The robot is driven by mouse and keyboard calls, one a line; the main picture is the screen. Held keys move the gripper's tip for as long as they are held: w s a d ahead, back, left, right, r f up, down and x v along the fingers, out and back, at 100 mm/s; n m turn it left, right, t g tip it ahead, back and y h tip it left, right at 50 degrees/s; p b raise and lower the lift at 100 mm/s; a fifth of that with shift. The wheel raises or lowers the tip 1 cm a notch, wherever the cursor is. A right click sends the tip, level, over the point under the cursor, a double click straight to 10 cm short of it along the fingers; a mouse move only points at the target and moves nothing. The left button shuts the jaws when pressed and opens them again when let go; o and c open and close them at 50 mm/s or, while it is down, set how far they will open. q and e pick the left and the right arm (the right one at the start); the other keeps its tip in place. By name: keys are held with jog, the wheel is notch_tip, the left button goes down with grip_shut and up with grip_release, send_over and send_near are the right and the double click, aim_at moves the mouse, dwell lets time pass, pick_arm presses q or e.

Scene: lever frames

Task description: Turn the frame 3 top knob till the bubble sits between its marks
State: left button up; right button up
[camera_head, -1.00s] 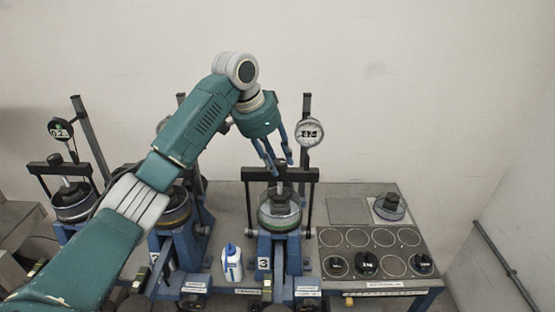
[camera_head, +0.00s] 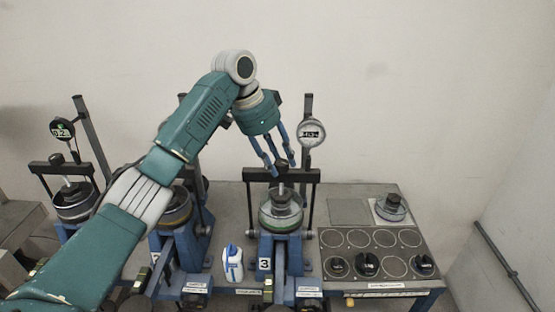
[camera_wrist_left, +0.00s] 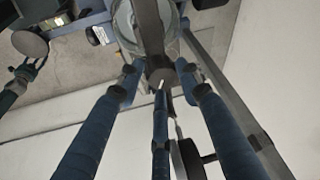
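Frame 3 (camera_head: 265,264) stands in the middle of the head view, with its number plate on the front. Its black crossbar (camera_head: 305,175) spans above a round glass cell (camera_head: 281,212). The dark top knob shows in the left wrist view (camera_wrist_left: 160,76), between my fingers. My left gripper (camera_head: 281,168) points down over the crossbar, its blue fingers spread around the knob. Gaps show between the fingertips and the knob in the wrist view, so it looks open. The bubble and its marks cannot be made out.
A dial gauge (camera_head: 311,133) on a post stands close to the right of my left gripper. A white-and-blue bottle (camera_head: 232,264) stands left of frame 3. Other frames stand at left. A grey tray (camera_head: 348,212) with black weights lies at right.

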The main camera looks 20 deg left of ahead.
pick_arm(q)
jog(key=shift+o, duration=0.9)
jog(key=shift+d, duration=0.25)
jog(key=v, duration=1.2)
